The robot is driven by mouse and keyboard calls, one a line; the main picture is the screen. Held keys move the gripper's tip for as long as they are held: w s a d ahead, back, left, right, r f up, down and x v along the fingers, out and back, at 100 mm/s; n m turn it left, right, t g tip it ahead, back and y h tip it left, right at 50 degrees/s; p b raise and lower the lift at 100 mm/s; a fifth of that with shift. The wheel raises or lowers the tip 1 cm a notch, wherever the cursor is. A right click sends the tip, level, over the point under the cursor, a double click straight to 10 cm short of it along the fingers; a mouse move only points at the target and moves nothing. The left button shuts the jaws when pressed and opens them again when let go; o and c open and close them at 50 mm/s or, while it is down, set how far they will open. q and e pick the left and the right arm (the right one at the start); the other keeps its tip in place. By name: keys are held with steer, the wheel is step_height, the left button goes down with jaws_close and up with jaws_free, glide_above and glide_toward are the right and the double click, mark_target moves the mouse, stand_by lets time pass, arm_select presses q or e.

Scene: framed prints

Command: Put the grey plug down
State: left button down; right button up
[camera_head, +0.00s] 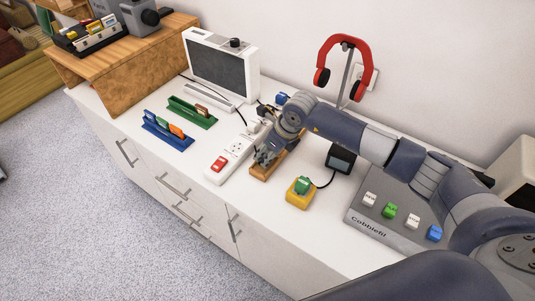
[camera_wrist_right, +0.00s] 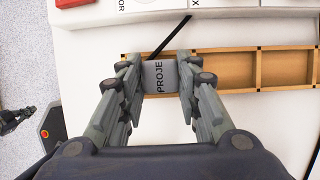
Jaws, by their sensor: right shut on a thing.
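My right gripper (camera_head: 264,160) is over the near end of a narrow wooden tray (camera_head: 266,174). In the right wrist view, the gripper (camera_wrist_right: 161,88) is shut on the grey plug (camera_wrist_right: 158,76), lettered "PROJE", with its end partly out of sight. The plug is at the left end compartment of the tray (camera_wrist_right: 233,52); I cannot tell whether it touches the bottom. A black cord leads up from it. The two compartments to its right look empty. In the head view the plug is hidden by the gripper. A dark shape at the wrist view's left edge looks like my left gripper (camera_wrist_right: 14,118).
A white power strip (camera_head: 232,158) with a red switch lies left of the tray. Red headphones (camera_head: 343,60) hang on a stand behind my arm.

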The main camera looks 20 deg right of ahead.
steer(key=shift+f, duration=0.9)
steer(key=o, duration=0.9)
steer(key=shift+c, duration=0.2)
arm_select(q)
steer(key=shift+s+d+r, duration=0.15)
